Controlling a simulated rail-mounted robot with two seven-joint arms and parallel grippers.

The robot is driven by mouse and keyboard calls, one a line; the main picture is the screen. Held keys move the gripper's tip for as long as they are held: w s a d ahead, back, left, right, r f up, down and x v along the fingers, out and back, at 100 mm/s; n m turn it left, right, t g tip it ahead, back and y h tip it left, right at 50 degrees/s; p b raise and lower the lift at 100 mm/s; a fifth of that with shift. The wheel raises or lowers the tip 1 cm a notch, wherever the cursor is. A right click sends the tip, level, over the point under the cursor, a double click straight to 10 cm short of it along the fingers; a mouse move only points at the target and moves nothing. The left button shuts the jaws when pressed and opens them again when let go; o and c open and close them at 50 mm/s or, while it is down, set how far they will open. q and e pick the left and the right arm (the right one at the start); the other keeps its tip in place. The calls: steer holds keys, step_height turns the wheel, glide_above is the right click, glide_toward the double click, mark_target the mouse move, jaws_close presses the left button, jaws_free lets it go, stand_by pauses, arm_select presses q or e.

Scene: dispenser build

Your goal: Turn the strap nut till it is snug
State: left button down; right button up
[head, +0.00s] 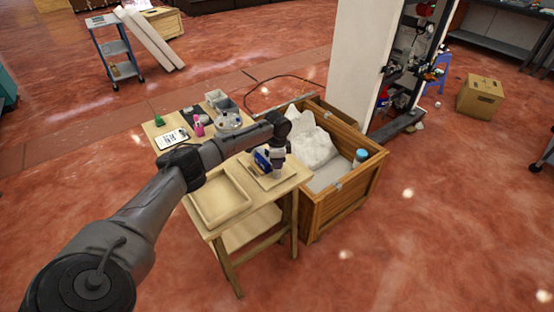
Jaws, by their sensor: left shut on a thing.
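My left arm reaches in from the lower left across the wooden table (268,203). Its gripper (277,172) points down over a small pale board or tray (290,172) at the table's right side. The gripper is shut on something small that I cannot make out. A blue and yellow item (262,158) is just left of the gripper; I cannot tell whether they touch. I cannot pick out the strap nut at this size. My right gripper is not in view.
An empty shallow tray (221,201) lies at the table's front. A clipboard (171,139), a pink bottle (199,129) and grey bins (222,103) are farther back. An open wooden crate (345,195) with a white sack (312,142) and a blue-capped bottle (360,157) stands right of the table.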

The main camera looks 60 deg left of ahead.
arm_select(q)
steer(key=c, duration=1)
jaws_free()
steer(key=shift+o, duration=0.2)
steer(key=shift+r, duration=0.15)
step_height(320, 180, up, 14)
steer(key=p, duration=0.3)
steer(key=shift+f+p, duration=0.2)
steer(key=shift+p, duration=0.15)
